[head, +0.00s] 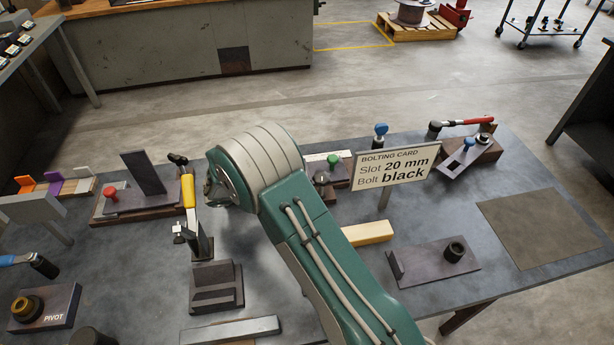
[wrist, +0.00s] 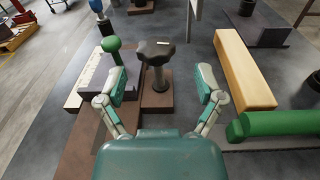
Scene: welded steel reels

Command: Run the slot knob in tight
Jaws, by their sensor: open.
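A black star-shaped knob (wrist: 156,50) stands upright on a threaded post above a brown steel block (wrist: 150,97) in the wrist view. My gripper (wrist: 162,84) is open, with one finger to the left of the knob's post and one to the right. The fingers are apart from the knob, which sits a little beyond the tips. A green-topped knob (wrist: 112,45) stands close beside the left finger. In the head view my arm hides the gripper, and this fixture shows only partly, with its green knob (head: 333,159). The bolting card (head: 396,167) reads "Slot 20 mm, Bolt black".
A tan bar (head: 367,233) lies right of the fixture; a green cylinder (wrist: 275,123) is near my right finger. A dark plate with a black ring (head: 455,251) lies farther right. A yellow-handled clamp (head: 188,195) stands left of my arm. The mat (head: 545,225) at right is bare.

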